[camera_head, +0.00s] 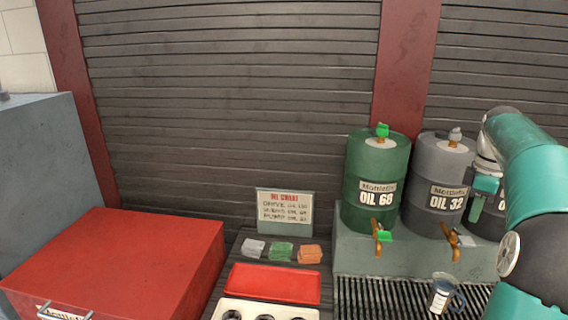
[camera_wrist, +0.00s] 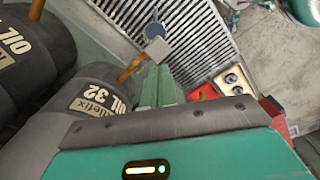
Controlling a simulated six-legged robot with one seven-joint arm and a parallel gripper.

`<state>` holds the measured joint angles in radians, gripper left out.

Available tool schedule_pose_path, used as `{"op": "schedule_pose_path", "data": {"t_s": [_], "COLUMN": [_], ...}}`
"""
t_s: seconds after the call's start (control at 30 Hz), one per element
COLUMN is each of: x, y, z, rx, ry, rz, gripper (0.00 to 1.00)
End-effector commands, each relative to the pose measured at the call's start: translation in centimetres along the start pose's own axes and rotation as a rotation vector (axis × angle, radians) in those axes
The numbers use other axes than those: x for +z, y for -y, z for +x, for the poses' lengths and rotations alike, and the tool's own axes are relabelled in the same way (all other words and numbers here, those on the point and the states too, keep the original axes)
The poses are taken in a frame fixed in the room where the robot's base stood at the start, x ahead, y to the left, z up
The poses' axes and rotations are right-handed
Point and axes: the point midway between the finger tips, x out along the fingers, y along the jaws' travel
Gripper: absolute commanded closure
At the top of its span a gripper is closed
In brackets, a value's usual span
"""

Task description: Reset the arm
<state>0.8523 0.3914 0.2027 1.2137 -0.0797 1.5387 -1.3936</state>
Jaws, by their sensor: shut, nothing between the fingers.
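My arm, teal and black, comes in from the right side of the head view. My gripper (camera_head: 476,208) points down in front of the drums at the right, beside the grey OIL 32 drum (camera_head: 421,190). In the wrist view the two green fingers of my gripper (camera_wrist: 157,76) lie together, shut and empty. The grey OIL 32 drum (camera_wrist: 112,88) is just left of them there. A third, darker drum (camera_head: 480,222) is mostly hidden behind my arm and gripper.
A green OIL 68 drum (camera_head: 357,170) stands left of the grey one. A jug (camera_head: 440,296) stands on the drip grate (camera_head: 385,295). A red box (camera_head: 120,262), a sign (camera_head: 285,210), folded cloths (camera_head: 281,253) and a red tray (camera_head: 272,284) are to the left.

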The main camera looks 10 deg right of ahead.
Motion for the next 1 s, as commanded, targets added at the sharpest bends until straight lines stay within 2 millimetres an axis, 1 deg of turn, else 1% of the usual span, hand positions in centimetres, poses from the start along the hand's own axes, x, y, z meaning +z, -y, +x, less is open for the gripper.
{"op": "schedule_pose_path", "data": {"t_s": [0.07, 0.17, 0.2, 0.27, 0.3, 0.37, 0.4, 0.47, 0.5, 0.63, 0.7, 0.77, 0.8, 0.9, 1.0], "x": [-1.7, -4.6, -5.9, -7.6, -8.7, -10.1, -10.9, -11.9, -12.5, -13.6, -13.9, -14.0, -14.0, -13.7, -13.3], "y": [1.3, 4.1, 5.6, 8.0, 9.7, 12.2, 13.8, 16.4, 18.1, 23.5, 26.4, 28.7, 30.2, 33.9, 36.9], "z": [-0.7, -1.6, -1.9, -2.3, -2.5, -2.7, -2.7, -2.7, -2.6, -1.7, -1.0, -0.2, 0.4, 2.1, 4.0], "rx": [0.018, 0.056, 0.073, 0.103, 0.122, 0.148, 0.164, 0.187, 0.202, 0.235, 0.247, 0.25, 0.25, 0.239, 0.217], "ry": [0.003, 0.005, 0.004, -0.003, -0.011, -0.026, -0.039, -0.062, -0.08, -0.147, -0.191, -0.23, -0.259, -0.331, -0.396], "rz": [0.011, 0.053, 0.077, 0.117, 0.145, 0.185, 0.212, 0.255, 0.282, 0.375, 0.425, 0.469, 0.497, 0.569, 0.633], "gripper": [1.0, 1.0, 1.0, 1.0, 1.0, 1.0, 1.0, 1.0, 1.0, 1.0, 1.0, 1.0, 1.0, 1.0, 1.0]}}
